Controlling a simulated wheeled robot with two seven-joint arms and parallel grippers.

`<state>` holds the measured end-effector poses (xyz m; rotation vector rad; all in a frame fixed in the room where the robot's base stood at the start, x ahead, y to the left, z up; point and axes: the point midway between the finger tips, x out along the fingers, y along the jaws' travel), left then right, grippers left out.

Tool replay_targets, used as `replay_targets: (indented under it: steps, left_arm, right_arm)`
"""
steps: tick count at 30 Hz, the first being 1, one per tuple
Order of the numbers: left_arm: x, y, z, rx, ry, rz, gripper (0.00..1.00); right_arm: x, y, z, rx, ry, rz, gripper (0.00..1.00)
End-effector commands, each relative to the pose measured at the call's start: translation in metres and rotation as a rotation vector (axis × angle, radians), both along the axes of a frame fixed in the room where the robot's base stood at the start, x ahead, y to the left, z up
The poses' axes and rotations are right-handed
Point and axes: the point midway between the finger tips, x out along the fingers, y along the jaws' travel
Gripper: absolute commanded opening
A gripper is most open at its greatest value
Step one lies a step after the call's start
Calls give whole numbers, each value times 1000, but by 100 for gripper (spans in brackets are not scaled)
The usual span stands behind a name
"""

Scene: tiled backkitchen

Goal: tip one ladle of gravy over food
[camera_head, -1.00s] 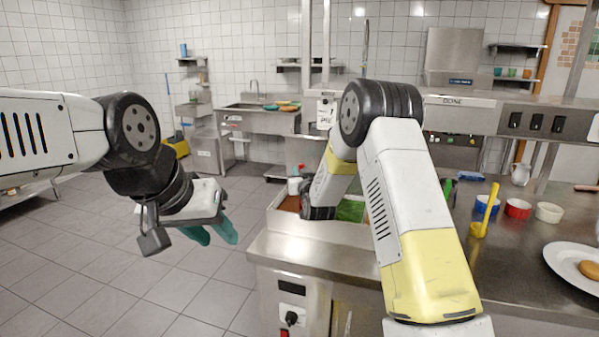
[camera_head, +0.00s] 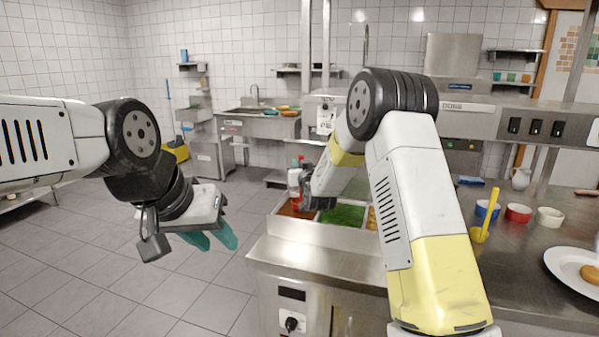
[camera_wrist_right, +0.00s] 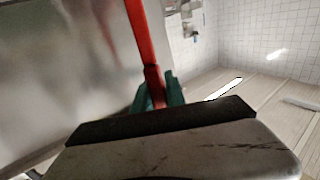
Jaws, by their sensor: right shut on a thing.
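My right gripper (camera_wrist_right: 158,95) is shut on a red-handled utensil (camera_wrist_right: 141,40), seen in the right wrist view. Its far end is out of that view, so I cannot see a ladle bowl or any gravy in it. In the head view this gripper is mostly hidden by my arm, above the left end of the sectioned food container (camera_head: 290,229). A reddish-brown filling (camera_head: 291,209) shows in its left section. A white plate (camera_head: 557,263) with brown food (camera_head: 592,274) stands at the right edge. My left gripper (camera_head: 212,238) is empty, with its teal fingers apart, over the floor.
The container also holds a green filling (camera_head: 343,215) and a yellowish one. Blue (camera_head: 487,211), red (camera_head: 518,213) and white (camera_head: 550,217) bowls stand on the steel counter, with a yellow utensil (camera_head: 484,220) beside them. A jug (camera_head: 521,178) stands behind.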

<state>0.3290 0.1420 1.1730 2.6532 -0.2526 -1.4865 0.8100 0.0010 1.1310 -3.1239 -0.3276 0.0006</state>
Motion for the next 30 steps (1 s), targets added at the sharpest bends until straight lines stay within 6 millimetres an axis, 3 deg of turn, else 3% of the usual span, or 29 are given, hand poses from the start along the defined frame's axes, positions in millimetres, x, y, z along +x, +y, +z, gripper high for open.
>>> replay_targets:
  steps: [19,30]
  left_arm:
    - [0,0,0,0,0,0,36]
    - [0,0,0,0,0,0,36]
  right_arm:
    - [0,1,52,-1,-2,1,0]
    - [0,0,56,-1,0,1,0]
